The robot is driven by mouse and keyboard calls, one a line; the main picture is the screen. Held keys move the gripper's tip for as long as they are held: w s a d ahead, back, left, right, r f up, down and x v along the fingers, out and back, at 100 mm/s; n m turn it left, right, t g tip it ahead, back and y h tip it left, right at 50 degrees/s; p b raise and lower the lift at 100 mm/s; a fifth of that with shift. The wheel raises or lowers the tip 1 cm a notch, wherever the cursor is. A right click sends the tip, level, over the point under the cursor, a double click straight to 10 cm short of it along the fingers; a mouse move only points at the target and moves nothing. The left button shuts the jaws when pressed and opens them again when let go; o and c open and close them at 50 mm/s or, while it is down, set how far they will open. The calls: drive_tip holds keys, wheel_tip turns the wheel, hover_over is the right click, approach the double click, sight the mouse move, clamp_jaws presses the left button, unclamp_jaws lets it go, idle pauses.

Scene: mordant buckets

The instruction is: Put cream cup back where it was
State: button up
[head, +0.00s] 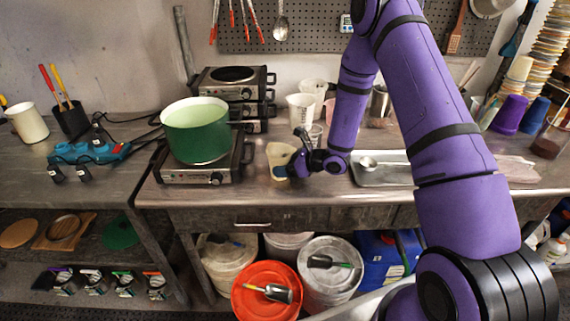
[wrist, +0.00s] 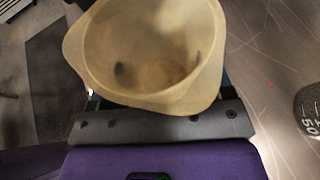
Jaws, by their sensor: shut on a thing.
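The cream cup (head: 279,155) is at the front of the metal counter, just right of the hot plate with the green pot. My gripper (head: 290,169) is at the cup's right side and shut on it. In the wrist view the cup (wrist: 150,50) is seen from above, upright or nearly so, with a spouted rim and an empty-looking inside. The fingers are mostly hidden below the cup. I cannot tell whether its base touches the counter.
The green pot (head: 196,132) stands on a hot plate (head: 204,170) to the left. Clear measuring cups (head: 301,107) stand behind my gripper. A metal tray (head: 385,173) with a ladle lies to the right. Lidded buckets (head: 331,272) stand below the counter.

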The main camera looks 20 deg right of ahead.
drive_tip(key=o, duration=1.1)
drive_tip(key=shift+f, duration=0.1)
drive_tip(key=shift+s+d+r, duration=0.1)
drive_tip(key=shift+d+r, duration=0.05)
drive_tip(key=shift+r, duration=0.1)
drive_tip(key=v, duration=1.1)
drive_tip(key=shift+s+d, duration=0.2)
drive_tip(key=shift+s, duration=0.05)
drive_tip(key=s+a+r+n+g, duration=0.35)
drive_tip(key=s+r+n, duration=0.3)
drive_tip(key=r, duration=0.35)
drive_tip(key=s+a+r+n+g, duration=0.3)
drive_tip(key=s+a+r+n, duration=0.2)
drive_tip(key=r+n, duration=0.4)
drive_tip(key=shift+s+d+r+n+t+h, duration=0.5)
drive_tip(key=shift+s+d+r+n+h, duration=0.5)
drive_tip(key=shift+s+r+n+h, duration=1.3)
drive_tip(key=shift+s+d+r+n+t+h, duration=0.55)
drive_tip(key=shift+s+d+r+n+h, duration=0.55)
drive_tip(key=shift+s+r, duration=2.2)
drive_tip(key=shift+s+d+r+n+t+h, duration=0.7)
drive_tip(key=shift+s+r+n+h, duration=1.15)
drive_tip(key=shift+s, duration=2)
